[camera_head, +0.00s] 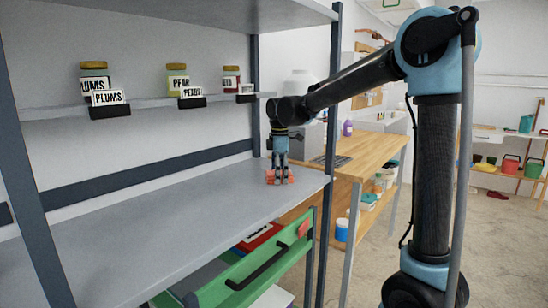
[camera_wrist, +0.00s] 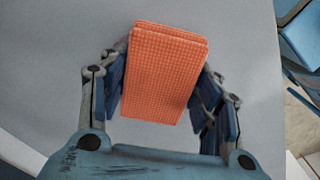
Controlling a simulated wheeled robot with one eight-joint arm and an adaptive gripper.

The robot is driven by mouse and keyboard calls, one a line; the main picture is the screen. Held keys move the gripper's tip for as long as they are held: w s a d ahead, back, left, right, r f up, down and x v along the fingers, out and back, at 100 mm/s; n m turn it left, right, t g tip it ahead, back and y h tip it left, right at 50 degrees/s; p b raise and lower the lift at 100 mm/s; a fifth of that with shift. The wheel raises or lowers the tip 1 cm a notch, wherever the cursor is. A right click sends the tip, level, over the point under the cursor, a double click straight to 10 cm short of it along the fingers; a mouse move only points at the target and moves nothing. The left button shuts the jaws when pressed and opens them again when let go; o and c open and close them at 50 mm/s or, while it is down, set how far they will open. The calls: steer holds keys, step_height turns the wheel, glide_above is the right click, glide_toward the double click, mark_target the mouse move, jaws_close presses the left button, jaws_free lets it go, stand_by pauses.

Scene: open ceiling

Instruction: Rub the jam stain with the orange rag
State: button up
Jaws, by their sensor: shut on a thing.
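The orange rag (camera_head: 288,178) is a folded, waffle-textured block at the right end of the grey lower shelf (camera_head: 150,215). It also shows in the wrist view (camera_wrist: 163,75). My gripper (camera_head: 280,172) points straight down over the shelf and is shut on the rag, with one finger on each side of it. The rag seems to be at the shelf surface, but I cannot tell whether it touches.
A plums jar (camera_head: 94,72), a pears jar (camera_head: 177,76) and a red jar (camera_head: 231,77) stand on a narrow ledge above the shelf. A shelf post (camera_head: 330,120) rises near my gripper. A wooden table (camera_head: 365,152) stands beyond. The shelf left of the rag is clear.

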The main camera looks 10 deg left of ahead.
steer(key=shift+s+a, duration=0.2)
steer(key=shift+s, duration=0.2)
steer(key=shift+d+r, duration=0.15)
steer(key=shift+r, duration=0.1)
steer(key=shift+s+r, duration=0.1)
steer(key=shift+r, duration=3.85)
